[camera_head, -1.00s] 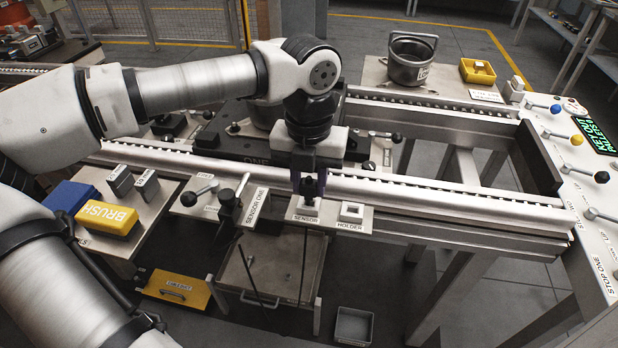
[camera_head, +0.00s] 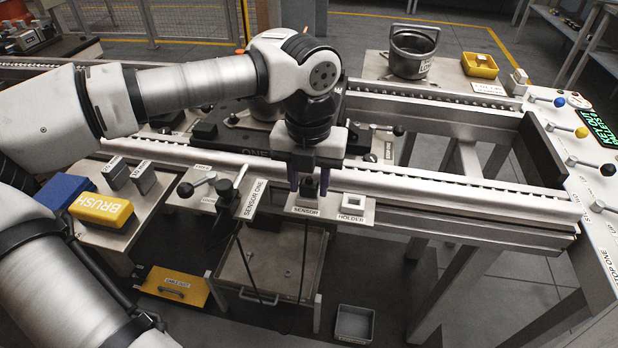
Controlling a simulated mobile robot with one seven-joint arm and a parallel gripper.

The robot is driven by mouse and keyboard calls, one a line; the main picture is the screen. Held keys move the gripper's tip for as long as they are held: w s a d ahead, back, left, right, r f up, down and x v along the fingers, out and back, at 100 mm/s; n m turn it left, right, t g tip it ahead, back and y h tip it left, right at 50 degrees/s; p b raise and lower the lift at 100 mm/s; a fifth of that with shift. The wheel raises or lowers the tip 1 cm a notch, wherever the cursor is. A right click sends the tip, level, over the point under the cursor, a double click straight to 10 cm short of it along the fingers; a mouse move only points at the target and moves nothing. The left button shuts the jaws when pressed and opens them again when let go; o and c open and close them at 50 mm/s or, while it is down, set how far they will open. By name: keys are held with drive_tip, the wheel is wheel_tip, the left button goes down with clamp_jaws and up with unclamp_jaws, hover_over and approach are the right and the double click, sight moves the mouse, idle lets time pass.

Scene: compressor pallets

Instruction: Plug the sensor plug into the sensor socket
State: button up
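The black sensor plug (camera_head: 309,187) is upright at the sensor socket (camera_head: 308,201) on the plate labelled SENSOR. The plug hides most of the socket, so I cannot tell how deeply it is seated. My gripper (camera_head: 310,186) points down with its dark purple fingers on either side of the plug. I cannot make out whether the fingers touch it or stand slightly apart. A thin dark cable (camera_head: 304,255) hangs below the plate.
The HOLDER block (camera_head: 353,203) stands empty just right of the socket. A lever and the SENSOR ONE plate (camera_head: 253,199) are close on the left. The rail (camera_head: 440,191) runs right behind.

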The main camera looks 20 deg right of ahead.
sight(309, 178)
drive_tip(key=o, duration=0.3)
drive_tip(key=shift+r, duration=0.15)
wheel_tip(309, 178, up, 14)
idle(0.4)
drive_tip(key=shift+f, duration=0.2)
